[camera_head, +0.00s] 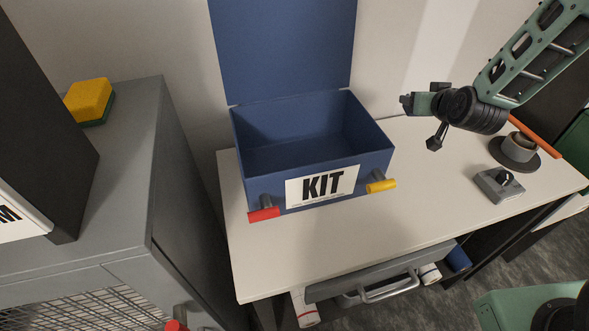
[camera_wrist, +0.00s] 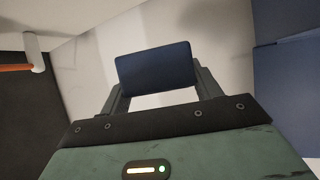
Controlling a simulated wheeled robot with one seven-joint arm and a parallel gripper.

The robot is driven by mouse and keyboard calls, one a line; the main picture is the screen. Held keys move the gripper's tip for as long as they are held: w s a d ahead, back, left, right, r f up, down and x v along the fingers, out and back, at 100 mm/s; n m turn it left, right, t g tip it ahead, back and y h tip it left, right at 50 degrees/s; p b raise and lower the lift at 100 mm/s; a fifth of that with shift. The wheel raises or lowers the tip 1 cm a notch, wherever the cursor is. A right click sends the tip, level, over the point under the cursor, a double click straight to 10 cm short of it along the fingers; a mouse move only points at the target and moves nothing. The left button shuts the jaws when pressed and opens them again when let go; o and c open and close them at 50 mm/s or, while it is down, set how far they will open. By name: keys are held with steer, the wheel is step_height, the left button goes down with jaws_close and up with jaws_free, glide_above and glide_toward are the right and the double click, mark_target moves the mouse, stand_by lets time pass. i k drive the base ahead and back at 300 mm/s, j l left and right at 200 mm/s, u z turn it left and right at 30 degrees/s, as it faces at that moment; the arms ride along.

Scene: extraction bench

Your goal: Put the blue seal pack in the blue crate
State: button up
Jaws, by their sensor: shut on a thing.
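The blue seal pack (camera_wrist: 155,68) is a dark blue block in the wrist view. My gripper (camera_wrist: 155,85) is shut on it, with one finger at each side. In the head view my gripper (camera_head: 408,103) is above the bench, to the right of the blue crate, and the pack is hard to make out there. The blue crate (camera_head: 262,187) stands on the bench with its lid raised at the back and a KIT label on its front. Its visible inside looks empty. A blue surface, likely the crate, shows at the right of the wrist view (camera_wrist: 292,95).
The white bench top (camera_head: 330,235) is clear in front of the crate. A grey device (camera_head: 499,186) and a round post with an orange bar (camera_head: 535,137) stand at the right. A grey cabinet (camera_head: 120,140) with a yellow-green sponge (camera_head: 88,100) is at the left.

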mark_target(279, 167)
steer(key=l+u, duration=0.55)
steer(key=u, duration=0.3)
steer(key=i+j, duration=0.05)
